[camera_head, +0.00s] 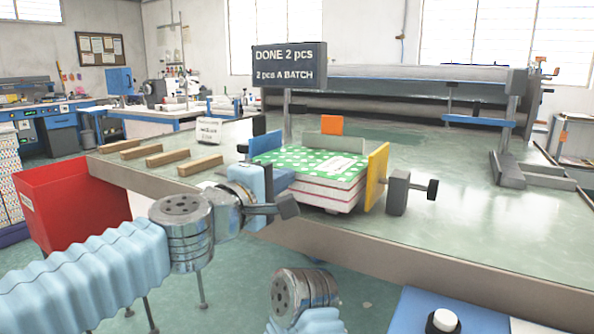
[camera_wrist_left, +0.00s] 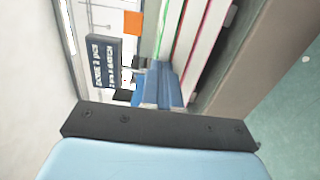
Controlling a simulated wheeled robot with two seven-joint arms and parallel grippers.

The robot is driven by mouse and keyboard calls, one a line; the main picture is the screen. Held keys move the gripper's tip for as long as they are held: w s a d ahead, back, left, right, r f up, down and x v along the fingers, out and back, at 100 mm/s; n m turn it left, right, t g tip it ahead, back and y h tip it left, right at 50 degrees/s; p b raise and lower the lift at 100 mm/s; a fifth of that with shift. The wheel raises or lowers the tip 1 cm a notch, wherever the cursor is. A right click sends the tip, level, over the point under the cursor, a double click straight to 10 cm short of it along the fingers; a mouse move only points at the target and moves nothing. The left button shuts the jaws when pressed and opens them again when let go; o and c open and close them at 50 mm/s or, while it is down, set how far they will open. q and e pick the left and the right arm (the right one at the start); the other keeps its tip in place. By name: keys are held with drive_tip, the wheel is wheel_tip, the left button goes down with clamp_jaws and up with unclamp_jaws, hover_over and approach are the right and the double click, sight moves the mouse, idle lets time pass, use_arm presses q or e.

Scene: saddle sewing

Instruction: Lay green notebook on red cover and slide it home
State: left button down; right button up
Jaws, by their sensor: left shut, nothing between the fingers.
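The green notebook (camera_head: 300,160) with white dots and a pale label lies flat on top of a stack. The red cover (camera_head: 325,190) shows only as red edges between white page layers below it. Their green and red edges also show in the left wrist view, at the notebook (camera_wrist_left: 165,30) and the red cover (camera_wrist_left: 191,45). My left gripper (camera_head: 287,206) is shut and empty, just in front of the stack's near left corner. I cannot tell whether it touches the stack. My right wrist shows at the bottom, but its gripper is out of view.
A dark clamp (camera_head: 398,192) stands farther right. Wooden strips (camera_head: 200,165) lie at left.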

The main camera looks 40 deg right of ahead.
use_arm(q)
drive_tip(key=shift+b+v, duration=1.15)
drive_tip(key=shift+v, duration=1.85)
drive_tip(key=shift+f, duration=0.1)
